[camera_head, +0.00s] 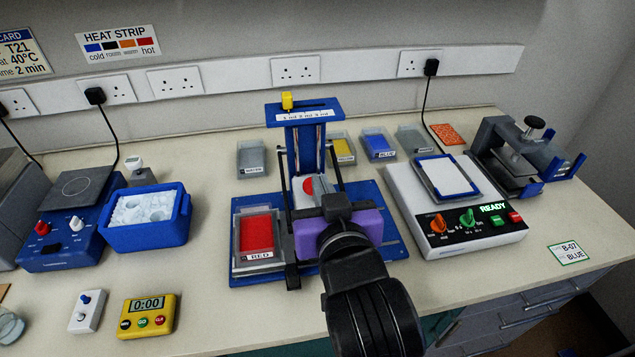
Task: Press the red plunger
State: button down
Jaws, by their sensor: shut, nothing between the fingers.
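The pipette stand (307,150) is a blue upright frame with dark side rods on a blue base plate. A red plunger (308,186) shows as a small red patch on a white part low inside the frame, partly hidden by my arm. My gripper (333,205) is in front of the stand, seen from behind, close to the red patch in the picture. It is shut with nothing in it. Its fingertips are mostly hidden, and I cannot tell whether they touch the plunger. A purple block (366,226) sits around my gripper's wrist area.
Small tubs, including a blue one (378,144), stand behind. An ice box (146,239), a yellow timer (147,322) and a READY machine (470,236) flank it. The left front bench is partly clear.

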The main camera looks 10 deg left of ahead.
jog(key=v, duration=0.6)
jog(key=shift+s+b, duration=0.3)
jog(key=shift+s, duration=0.1)
jog(key=shift+r, duration=0.1)
notch_tip(320, 180, up, 5)
jog(key=n+t+y, duration=0.1)
jog(key=t+y, duration=0.1)
jog(key=t, duration=0.1)
jog(key=s+d+f+m+g+h, duration=0.1)
jog(key=s+d+f+h, duration=0.1)
jog(key=s+d+f, duration=0.5)
jog(key=s+d+f+m+g+h, duration=0.1)
jog(key=s+d+f+h, duration=0.1)
jog(key=s+d+f, duration=0.5)
jog(key=s+d+f+m+h, duration=0.2)
jog(key=s+d+f, duration=0.5)
jog(key=s, duration=0.9)
jog(key=shift+s+d+g, duration=0.15)
jog(key=shift+d+g, duration=0.15)
jog(key=shift+g, duration=0.1)
